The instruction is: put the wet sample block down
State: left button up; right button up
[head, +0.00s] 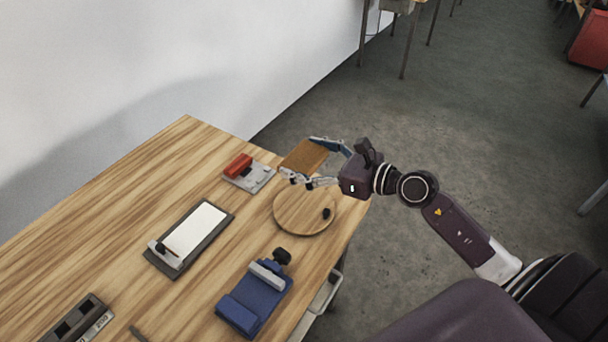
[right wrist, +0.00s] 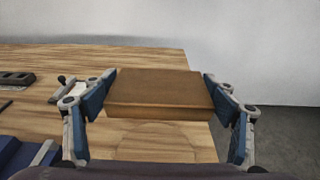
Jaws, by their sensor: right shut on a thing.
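The wet sample block, a flat brown block (head: 304,157), is held in my right gripper (head: 316,160). In the right wrist view the block (right wrist: 160,90) sits level between the two blue fingers of the gripper (right wrist: 160,95), which press on its left and right sides. In the head view the block is above the table, near the far rim of a round wooden disc (head: 296,218). The disc's outline (right wrist: 155,150) shows below the block in the right wrist view, with a gap between. My left gripper is not in view.
On the wooden table (head: 120,185) are a grey plate with a red block (head: 238,165), a dark tray with a white sheet (head: 196,232), a blue fixture (head: 250,305) and a grey slotted holder (head: 78,322). A small dark knob (head: 326,213) is at the disc's right rim. The table edge is close.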

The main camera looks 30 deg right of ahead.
notch_tip(320, 180, up, 4)
jog(key=shift+f, duration=0.1)
jog(key=shift+s+a+f, duration=0.1)
jog(key=shift+s+a, duration=0.15)
jog(key=shift+s, duration=0.1)
jog(key=s+a+n+g+y, duration=0.4)
jog(key=s+a+n+y, duration=0.15)
jog(key=s, duration=0.75)
jog(key=w+d+m+t+h, duration=0.1)
jog(key=w, duration=0.3)
jog(key=w+d+m+t+h, duration=0.1)
jog(key=w+d+m+h, duration=0.1)
jog(key=w, duration=0.2)
jog(key=w+d+m+t+h, duration=0.1)
jog(key=w+d+m+h, duration=0.1)
jog(key=w, duration=0.3)
jog(key=shift+d+t+h, duration=0.25)
jog(key=shift+t, duration=0.05)
jog(key=shift+w+d+m, duration=0.3)
jog(key=shift+w+m, duration=0.05)
jog(key=shift+w, duration=0.05)
jog(key=b, duration=0.3)
send_over(304, 206)
notch_tip(304, 206, down, 15)
jog(key=shift+r, duration=0.15)
jog(key=shift+f, duration=2.35)
